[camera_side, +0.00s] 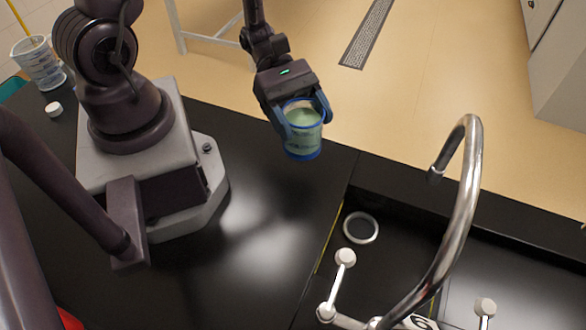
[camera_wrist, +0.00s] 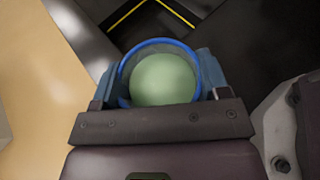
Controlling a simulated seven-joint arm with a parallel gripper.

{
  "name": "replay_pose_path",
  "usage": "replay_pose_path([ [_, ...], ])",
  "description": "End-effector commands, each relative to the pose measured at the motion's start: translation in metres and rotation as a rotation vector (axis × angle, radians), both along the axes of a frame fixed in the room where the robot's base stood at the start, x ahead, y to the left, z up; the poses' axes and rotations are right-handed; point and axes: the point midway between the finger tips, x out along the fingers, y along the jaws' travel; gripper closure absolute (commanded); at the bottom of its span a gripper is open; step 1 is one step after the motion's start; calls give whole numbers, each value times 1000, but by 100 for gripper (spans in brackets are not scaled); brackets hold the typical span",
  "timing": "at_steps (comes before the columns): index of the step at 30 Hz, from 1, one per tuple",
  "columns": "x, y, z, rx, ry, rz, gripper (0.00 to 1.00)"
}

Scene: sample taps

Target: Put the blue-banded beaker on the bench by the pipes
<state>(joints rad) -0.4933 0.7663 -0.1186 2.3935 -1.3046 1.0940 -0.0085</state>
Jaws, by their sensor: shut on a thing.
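The blue-banded beaker (camera_side: 303,130) is a clear cup with blue bands at rim and base and pale green contents. My gripper (camera_side: 297,112) is shut on it, one finger on each side, and holds it upright. In the side view it appears near the far edge of the black bench (camera_side: 270,215); I cannot tell its exact height above the bench. In the wrist view the beaker (camera_wrist: 163,78) shows from above, between the two blue fingers (camera_wrist: 160,85), with green filling its inside.
A curved metal tap (camera_side: 465,200) with white-ended handles (camera_side: 345,257) stands at the right by a dark sink. A pale ring (camera_side: 360,228) lies in the sink. Another clear beaker (camera_side: 40,62) and a small white cap (camera_side: 54,109) are at the far left. The bench middle is clear.

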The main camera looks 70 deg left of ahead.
Motion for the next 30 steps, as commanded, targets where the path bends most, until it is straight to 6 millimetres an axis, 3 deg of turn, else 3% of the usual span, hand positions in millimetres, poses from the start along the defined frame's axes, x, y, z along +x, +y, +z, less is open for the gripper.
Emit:
replay_pose_path([
  [8,-13,9,3,-2,1,-62,62],
  [30,-15,7,-67,-2,2,-65,62],
])
